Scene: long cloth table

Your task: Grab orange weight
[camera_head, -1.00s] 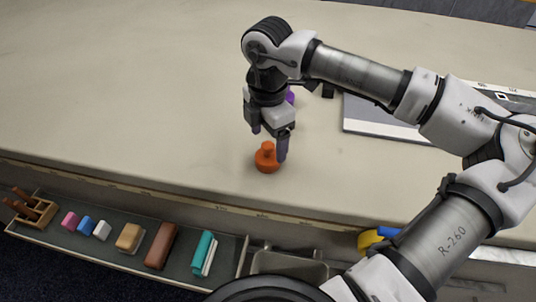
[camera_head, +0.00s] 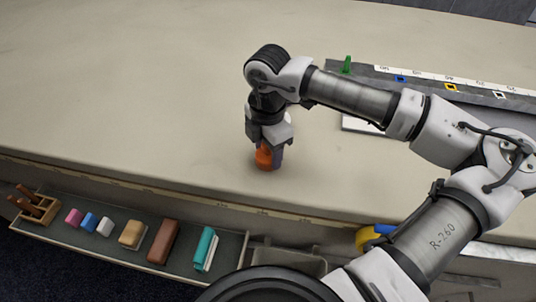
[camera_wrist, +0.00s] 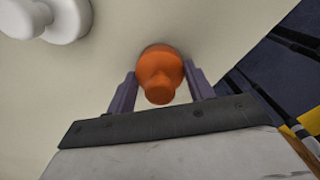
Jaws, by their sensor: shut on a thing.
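The orange weight (camera_head: 264,158) stands on the cloth table (camera_head: 150,110) near its front edge, with a wide round base and a narrower knob. It also shows in the wrist view (camera_wrist: 160,70), between the two purple-grey fingers. My gripper (camera_head: 267,155) points down over the weight and is shut on it, one finger on each side. The wrist view shows the gripper (camera_wrist: 161,88) with the knob toward the palm. The base appears at or very near the table surface; I cannot tell if it is lifted.
A white knobbed object (camera_wrist: 62,18) lies near the weight in the wrist view. A ruler (camera_head: 450,78) and a green piece (camera_head: 347,64) are at the back right. A tray (camera_head: 120,258) with coloured blocks hangs along the front edge. The table's left side is clear.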

